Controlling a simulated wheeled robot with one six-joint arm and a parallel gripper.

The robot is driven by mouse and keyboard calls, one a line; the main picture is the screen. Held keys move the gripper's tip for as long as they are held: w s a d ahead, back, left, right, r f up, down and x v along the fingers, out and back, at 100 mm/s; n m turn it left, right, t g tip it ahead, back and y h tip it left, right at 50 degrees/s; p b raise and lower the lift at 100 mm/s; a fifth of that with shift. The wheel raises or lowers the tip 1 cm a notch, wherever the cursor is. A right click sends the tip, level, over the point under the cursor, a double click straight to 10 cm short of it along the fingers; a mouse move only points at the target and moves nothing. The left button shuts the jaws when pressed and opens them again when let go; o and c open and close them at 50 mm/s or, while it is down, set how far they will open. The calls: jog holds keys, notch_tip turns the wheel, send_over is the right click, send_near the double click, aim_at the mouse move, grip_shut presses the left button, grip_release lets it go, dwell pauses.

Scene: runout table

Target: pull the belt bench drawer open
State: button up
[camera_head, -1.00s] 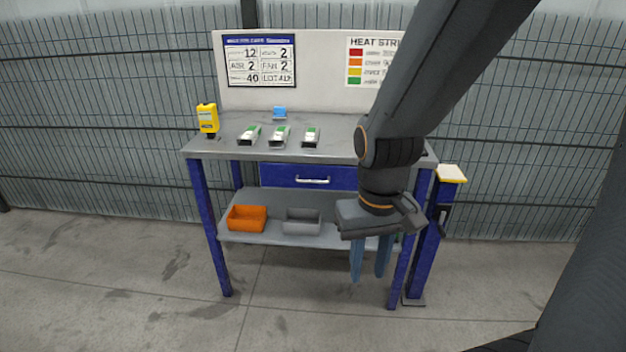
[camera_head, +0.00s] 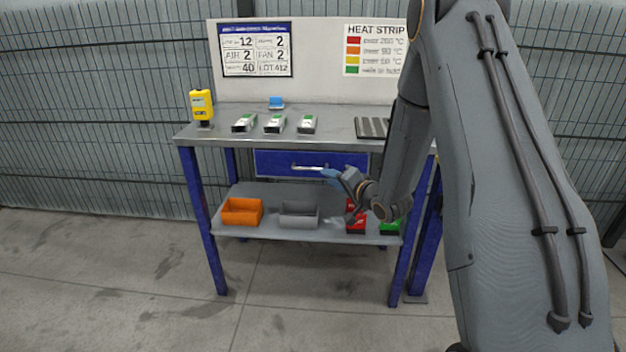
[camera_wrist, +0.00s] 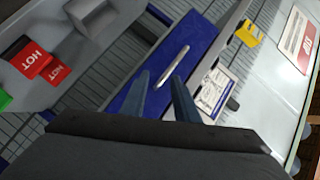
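The belt bench drawer (camera_head: 270,163) has a blue front under the grey bench top and looks shut. Its pale bar handle (camera_head: 305,168) is on the middle of the front. In the head view my gripper (camera_head: 328,173) is close to the handle's right end, pointing toward the drawer. In the wrist view the two blue-grey fingers of my gripper (camera_wrist: 160,85) are apart with nothing between them. The handle (camera_wrist: 173,66) lies just beyond the fingertips, roughly in line with the gap, on the blue drawer front (camera_wrist: 195,42). I cannot see contact.
The bench top (camera_head: 340,128) carries a yellow device (camera_head: 201,106), several small white-green parts and a dark ribbed plate (camera_head: 372,128). The lower shelf (camera_head: 262,233) holds an orange bin (camera_head: 241,211), a grey bin (camera_head: 299,214), a red box (camera_head: 355,222) and a green box (camera_head: 390,228).

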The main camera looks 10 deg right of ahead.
aim_at(315, 172)
jog(key=w+a+t+y, duration=0.1)
jog(key=w, duration=0.1)
jog(key=w+a+m+y+b, duration=0.1)
jog(key=w+y, duration=0.1)
jog(key=w+a+m+t+y, duration=0.1)
jog(key=w+a, duration=0.1)
jog(key=shift+f+t, duration=0.25)
jog(key=shift+t, duration=0.05)
dwell(0.3)
grip_shut()
